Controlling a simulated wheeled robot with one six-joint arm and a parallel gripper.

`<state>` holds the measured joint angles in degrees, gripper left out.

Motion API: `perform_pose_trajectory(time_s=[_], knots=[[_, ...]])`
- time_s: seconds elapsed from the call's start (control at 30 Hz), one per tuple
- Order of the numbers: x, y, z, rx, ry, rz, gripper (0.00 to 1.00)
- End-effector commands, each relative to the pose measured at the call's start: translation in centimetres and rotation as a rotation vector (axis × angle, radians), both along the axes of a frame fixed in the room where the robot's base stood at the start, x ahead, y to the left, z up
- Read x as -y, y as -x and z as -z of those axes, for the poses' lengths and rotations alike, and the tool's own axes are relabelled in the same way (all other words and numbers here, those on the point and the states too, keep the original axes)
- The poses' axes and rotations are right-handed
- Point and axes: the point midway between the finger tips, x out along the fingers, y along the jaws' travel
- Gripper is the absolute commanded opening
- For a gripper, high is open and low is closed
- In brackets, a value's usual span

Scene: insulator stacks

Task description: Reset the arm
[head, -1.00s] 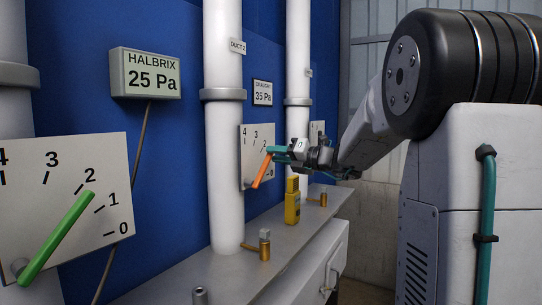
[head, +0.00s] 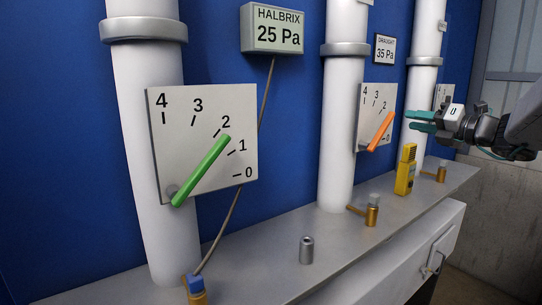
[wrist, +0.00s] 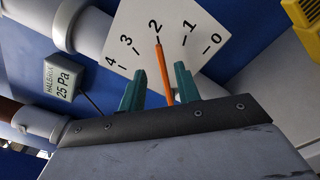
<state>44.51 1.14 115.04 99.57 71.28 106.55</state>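My gripper (head: 409,121) is at the right in the head view, with its two teal fingers spread and nothing between them. It is just right of an orange lever (head: 381,131) on a white dial plate (head: 368,101), with a visible gap. In the wrist view, the teal fingers (wrist: 160,88) stand apart. The orange lever (wrist: 163,72) shows beyond and between them, its tip near the 2.
The grey ledge (head: 265,262) holds a yellow device (head: 405,170), a grey cylinder (head: 306,250) and brass fittings (head: 371,214). White pipes (head: 338,150) stand against the blue wall.

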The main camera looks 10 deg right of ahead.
Motion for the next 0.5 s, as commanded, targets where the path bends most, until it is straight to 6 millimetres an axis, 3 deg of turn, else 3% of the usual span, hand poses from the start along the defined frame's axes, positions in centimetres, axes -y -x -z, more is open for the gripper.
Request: perform_pose_trajectory(time_s=[0.13,0.27,0.37,0.5], knots=[[-0.3,0.2,0.8,0.043,0.172,-0.019,0.33],[-2.8,2.4,5.9,0.046,0.56,-0.167,0.33],[-7.8,5.9,9.6,0.103,0.931,-0.42,0.33],[-14.8,12.7,14.2,0.299,1.407,-0.891,0.33]])
